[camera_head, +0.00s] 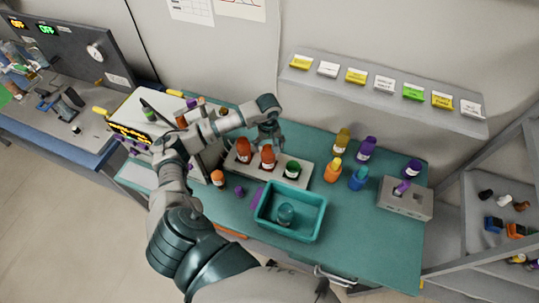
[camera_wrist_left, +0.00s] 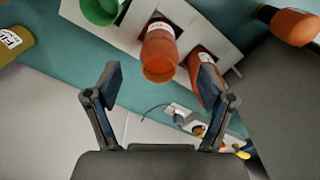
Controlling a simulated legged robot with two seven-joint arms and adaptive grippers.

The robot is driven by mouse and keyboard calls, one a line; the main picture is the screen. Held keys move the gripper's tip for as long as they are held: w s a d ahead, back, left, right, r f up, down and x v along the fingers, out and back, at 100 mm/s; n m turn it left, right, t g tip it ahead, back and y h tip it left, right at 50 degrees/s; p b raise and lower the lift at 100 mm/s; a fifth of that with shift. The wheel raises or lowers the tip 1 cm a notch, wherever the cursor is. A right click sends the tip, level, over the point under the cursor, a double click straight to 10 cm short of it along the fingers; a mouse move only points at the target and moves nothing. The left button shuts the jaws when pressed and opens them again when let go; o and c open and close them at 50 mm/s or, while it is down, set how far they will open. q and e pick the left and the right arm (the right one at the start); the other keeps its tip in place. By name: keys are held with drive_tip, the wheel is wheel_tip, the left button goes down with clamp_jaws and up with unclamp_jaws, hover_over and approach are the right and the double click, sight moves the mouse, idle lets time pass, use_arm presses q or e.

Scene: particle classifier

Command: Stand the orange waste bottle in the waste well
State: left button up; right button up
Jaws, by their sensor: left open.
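My left gripper (camera_head: 268,134) is open and empty above the back edge of a grey rack (camera_head: 300,183). An orange-red bottle (camera_head: 268,157) stands in the rack's middle; in the left wrist view it (camera_wrist_left: 159,50) is ahead of the open fingers (camera_wrist_left: 158,82), apart from them. A second orange-red bottle (camera_head: 244,150) stands at the rack's left end, partly behind a finger in the wrist view (camera_wrist_left: 207,75). A green container (camera_head: 292,170) fills the right end. I cannot read which bottle or well is marked waste. My right gripper is not in view.
A teal tray (camera_head: 322,205) holding a teal item stands in front of the rack. Orange (camera_head: 332,172), blue (camera_head: 358,179), yellow and purple bottles stand to the right. A grey block (camera_head: 420,207) holds a purple item. The right front of the table is clear.

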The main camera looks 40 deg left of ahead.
use_arm(q)
drive_tip(key=shift+a+r, duration=0.1)
drive_tip(key=shift+r, duration=1.65)
drive_tip(key=shift+f, duration=0.1)
